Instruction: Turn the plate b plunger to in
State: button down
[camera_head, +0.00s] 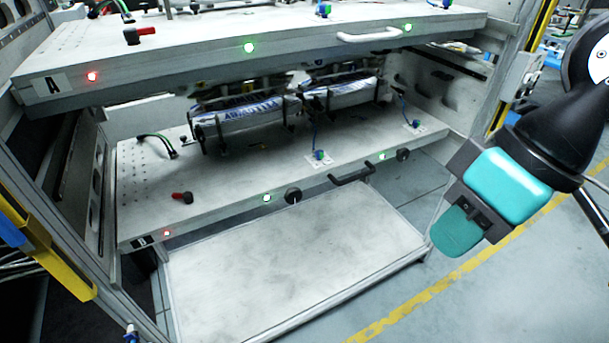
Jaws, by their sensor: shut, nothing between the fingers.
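Plate B (225,215) is the lower grey shelf plate, with a "B" label (139,243) at its front left corner. Two black round knobs sit on its front edge, one near the middle (292,195) and one toward the right (403,155). A small red-handled lever (181,197) lies on its top at the left. I cannot tell for certain which of these is the plunger, nor its position. My gripper (458,236), teal and dark grey, is shut and empty. It hangs right of the plate, apart from it, pointing down and left.
Plate A (190,85) lies above, with a white handle (368,36). Plate B carries wrapped rolls (245,113) and blue fittings (319,155); a black handle (352,177) is on its front. A lower pale panel (290,260) juts out below.

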aim_at(188, 196)
jog(key=u, duration=0.45)
jog(key=k, duration=0.55)
jog(key=u, duration=1.15)
jog(key=i, duration=1)
jog(key=z, duration=0.85)
jog(key=i, duration=0.35)
jog(key=z, duration=0.35)
